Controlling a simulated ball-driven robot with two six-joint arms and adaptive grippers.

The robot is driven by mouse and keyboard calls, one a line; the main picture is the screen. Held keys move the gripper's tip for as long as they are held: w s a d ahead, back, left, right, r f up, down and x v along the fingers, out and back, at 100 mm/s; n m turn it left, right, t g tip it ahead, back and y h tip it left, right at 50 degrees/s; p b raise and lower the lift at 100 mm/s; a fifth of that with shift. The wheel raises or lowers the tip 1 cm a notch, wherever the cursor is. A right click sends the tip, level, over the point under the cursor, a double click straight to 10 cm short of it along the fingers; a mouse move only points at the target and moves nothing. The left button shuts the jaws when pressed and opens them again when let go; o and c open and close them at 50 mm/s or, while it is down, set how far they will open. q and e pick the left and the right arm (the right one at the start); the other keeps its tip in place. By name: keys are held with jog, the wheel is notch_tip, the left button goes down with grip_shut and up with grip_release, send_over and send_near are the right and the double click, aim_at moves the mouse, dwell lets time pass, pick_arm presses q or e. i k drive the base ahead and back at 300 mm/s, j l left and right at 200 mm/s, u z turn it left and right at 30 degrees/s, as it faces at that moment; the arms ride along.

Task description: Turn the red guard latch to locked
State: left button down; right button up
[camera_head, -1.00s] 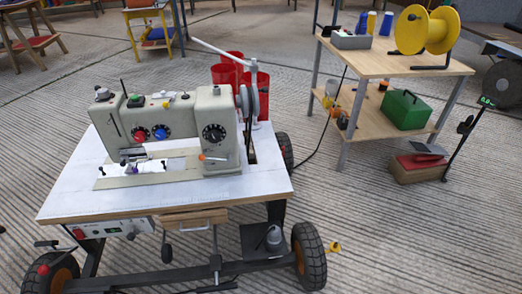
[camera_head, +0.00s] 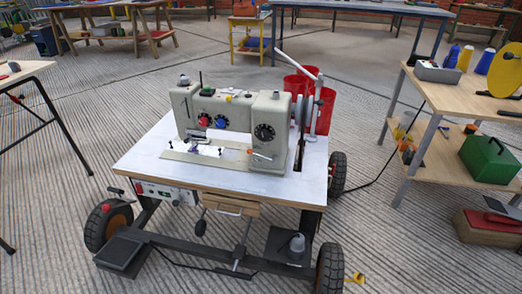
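A grey sewing machine (camera_head: 228,128) stands on a white-topped wheeled cart (camera_head: 140,160) in the middle of the view. A small red part (camera_head: 139,188) also shows on the control box under the table top. I cannot tell which red part is the guard latch, and its setting is too small to read. An orange-tipped lever (camera_head: 252,153) sticks out at the machine's lower right. Neither of my grippers is in view.
A wooden shelf table (camera_head: 450,95) with a green box (camera_head: 489,160) stands at the right. Red bins (camera_head: 325,110) stand behind the cart. A black cable runs across the floor between cart and shelf table. Another table (camera_head: 25,70) is at the left edge. The ribbed floor in front is mostly clear.

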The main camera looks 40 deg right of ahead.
aim_at(333, 169)
jog(key=l+u, duration=0.15)
jog(key=u, duration=0.35)
jog(key=k+l+u, duration=0.1)
jog(key=u, duration=0.35)
jog(key=k+u, duration=0.2)
jog(key=u, duration=0.3)
jog(key=k+l+u, duration=0.1)
jog(key=u, duration=0.35)
jog(key=k+l+u, duration=0.25)
jog(key=k, duration=0.15)
jog(key=k+u, duration=0.2)
jog(key=k, duration=0.2)
jog(key=k+l+z, duration=0.25)
jog(key=z, duration=0.15)
jog(key=k+l+z, duration=0.2)
jog(key=z, duration=0.25)
jog(key=k+l+z, duration=0.1)
jog(key=l+z, duration=0.75)
jog(key=l, duration=0.35)
